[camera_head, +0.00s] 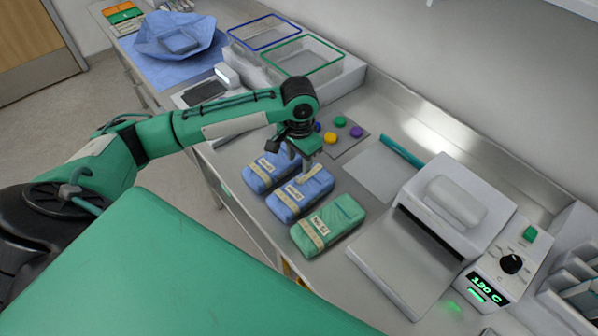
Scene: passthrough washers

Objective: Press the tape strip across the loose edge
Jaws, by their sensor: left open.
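Three wrapped packs lie in a row on the steel counter: a blue pack (259,179) at left, a blue middle pack (287,207) and a green pack (343,212). Each carries a pale label band with small writing. My left gripper (304,176) points down at the far part of the middle pack and is open. A short tan tape strip (314,171) shows right by its fingertips. I cannot tell whether the fingers touch the strip or the pack. The loose edge is too small to make out. My right gripper is out of view.
A white sealer (455,205) with a control box (506,262) reading 130 C stands at right. Coloured discs (340,121), a teal stick (401,151) and a pale sheet (378,168) lie behind the packs. Wire baskets (303,55) and blue wrap (175,37) are at the back.

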